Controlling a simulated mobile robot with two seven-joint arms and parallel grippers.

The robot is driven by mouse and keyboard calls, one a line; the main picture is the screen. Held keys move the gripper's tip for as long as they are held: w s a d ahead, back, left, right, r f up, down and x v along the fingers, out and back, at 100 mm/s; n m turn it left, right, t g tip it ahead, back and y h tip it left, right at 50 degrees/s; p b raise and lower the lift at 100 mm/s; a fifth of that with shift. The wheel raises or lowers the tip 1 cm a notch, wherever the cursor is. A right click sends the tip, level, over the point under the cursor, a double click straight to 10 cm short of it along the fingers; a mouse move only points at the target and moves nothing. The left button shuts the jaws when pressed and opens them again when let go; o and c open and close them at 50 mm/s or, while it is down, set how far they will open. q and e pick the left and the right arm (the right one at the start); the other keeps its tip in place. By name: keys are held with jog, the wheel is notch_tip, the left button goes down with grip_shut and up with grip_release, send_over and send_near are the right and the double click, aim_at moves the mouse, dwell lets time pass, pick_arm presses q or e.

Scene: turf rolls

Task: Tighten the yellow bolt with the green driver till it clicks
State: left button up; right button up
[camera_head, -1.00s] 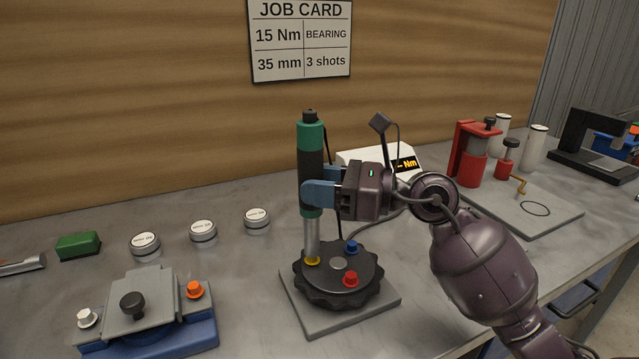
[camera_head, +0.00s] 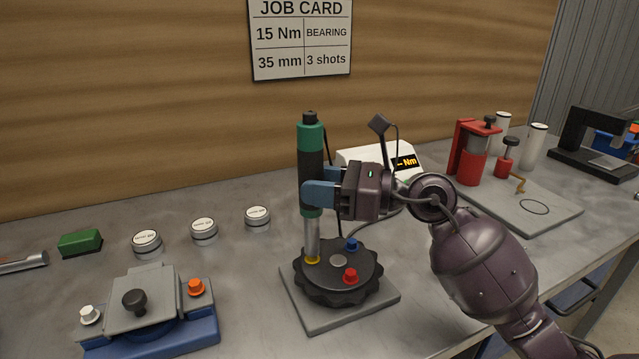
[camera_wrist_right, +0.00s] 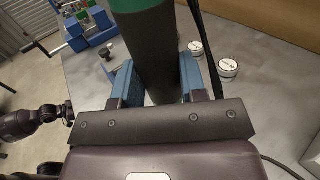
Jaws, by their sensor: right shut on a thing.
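The green driver (camera_head: 311,138) stands upright, with a green top, a black grip and a silver shaft (camera_head: 312,238). My right gripper (camera_head: 312,195) is shut on its black grip; the right wrist view also shows the driver (camera_wrist_right: 155,50) between the blue fingers. The shaft's lower end is at the yellow bolt (camera_head: 312,261) on the left side of the round black fixture (camera_head: 340,290). Most of the bolt is hidden under the shaft. The readout box (camera_head: 405,163) behind shows dashes and "Nm". My left gripper is not in the head view.
A blue bolt (camera_head: 351,245) and a red bolt (camera_head: 350,275) stand on the same fixture. A blue-based clamp block (camera_head: 150,335) is at front left, with round white-topped pucks (camera_head: 204,229) behind it. A red press (camera_head: 472,155) stands at right on a grey plate.

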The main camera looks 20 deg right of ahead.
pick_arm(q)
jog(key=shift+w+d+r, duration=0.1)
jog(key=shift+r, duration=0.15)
pick_arm(e)
jog(key=shift+f, duration=0.25)
dwell(0.4)
dwell(0.4)
pick_arm(q)
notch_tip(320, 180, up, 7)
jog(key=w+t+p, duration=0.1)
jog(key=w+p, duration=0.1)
jog(key=p, duration=0.2)
jog(key=shift+p, duration=0.4)
pick_arm(e)
notch_tip(320, 180, up, 7)
jog(key=shift+r, duration=0.15)
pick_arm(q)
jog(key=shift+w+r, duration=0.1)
